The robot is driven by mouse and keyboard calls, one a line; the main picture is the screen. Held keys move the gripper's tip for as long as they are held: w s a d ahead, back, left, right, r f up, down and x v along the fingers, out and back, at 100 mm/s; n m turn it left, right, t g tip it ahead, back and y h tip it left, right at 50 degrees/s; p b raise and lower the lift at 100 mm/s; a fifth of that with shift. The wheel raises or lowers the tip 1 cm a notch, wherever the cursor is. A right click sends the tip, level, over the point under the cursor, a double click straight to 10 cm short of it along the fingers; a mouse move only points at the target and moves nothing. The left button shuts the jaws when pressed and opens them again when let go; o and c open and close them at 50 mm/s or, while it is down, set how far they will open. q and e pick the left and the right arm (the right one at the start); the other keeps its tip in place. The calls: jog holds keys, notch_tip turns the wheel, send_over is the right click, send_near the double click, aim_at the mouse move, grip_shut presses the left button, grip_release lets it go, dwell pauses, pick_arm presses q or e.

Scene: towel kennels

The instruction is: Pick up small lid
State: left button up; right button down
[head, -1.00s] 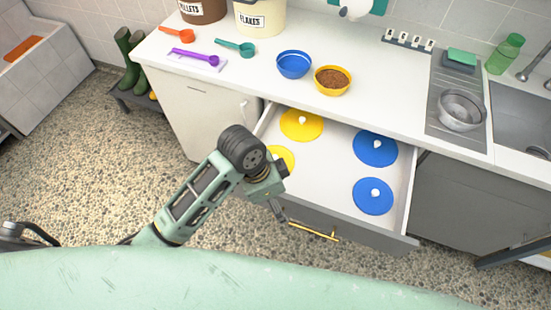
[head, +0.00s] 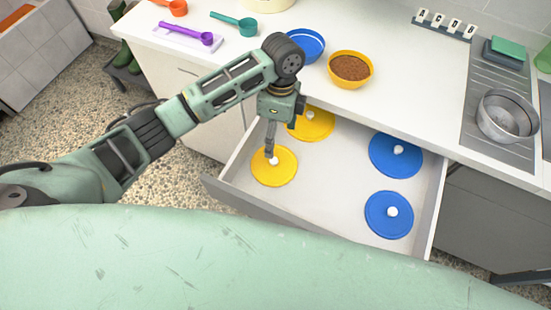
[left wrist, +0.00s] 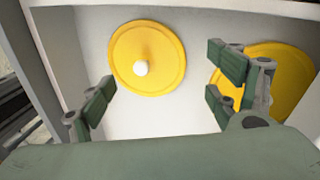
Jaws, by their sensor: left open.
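Two yellow lids with white knobs lie in the open drawer (head: 335,190). The front yellow lid (head: 284,179) is just below my left gripper (head: 270,153). The back yellow lid (head: 318,126) is partly hidden by my gripper's wrist. In the left wrist view my open, empty gripper (left wrist: 161,90) has its fingers spread, with the front lid (left wrist: 165,75) between and beyond them and the back lid (left wrist: 283,88) behind the right finger. The front lid looks smaller. Contact with the knob cannot be told. My right gripper is not in view.
Two blue lids, a back one (head: 385,165) and a front one (head: 378,222), lie at the drawer's right side. The countertop (head: 400,80) overhangs the drawer's back and bears a blue bowl (head: 306,46), a yellow bowl of brown food (head: 350,72) and scoops. Drawer walls surround the lids.

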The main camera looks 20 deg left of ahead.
aim_at(276, 157)
pick_arm(q)
jog(key=shift+s+d+f, duration=0.15)
jog(key=shift+s+f, duration=0.4)
jog(key=shift+f, duration=0.3)
notch_tip(276, 157, down, 3)
jog(key=shift+d+r+p, duration=0.1)
jog(key=shift+d+p, duration=0.05)
jog(key=shift+p, duration=0.3)
jog(key=shift+s+f, duration=0.1)
jog(key=shift+f, duration=0.45)
jog(key=c, duration=0.9)
jog(key=shift+c, duration=0.8)
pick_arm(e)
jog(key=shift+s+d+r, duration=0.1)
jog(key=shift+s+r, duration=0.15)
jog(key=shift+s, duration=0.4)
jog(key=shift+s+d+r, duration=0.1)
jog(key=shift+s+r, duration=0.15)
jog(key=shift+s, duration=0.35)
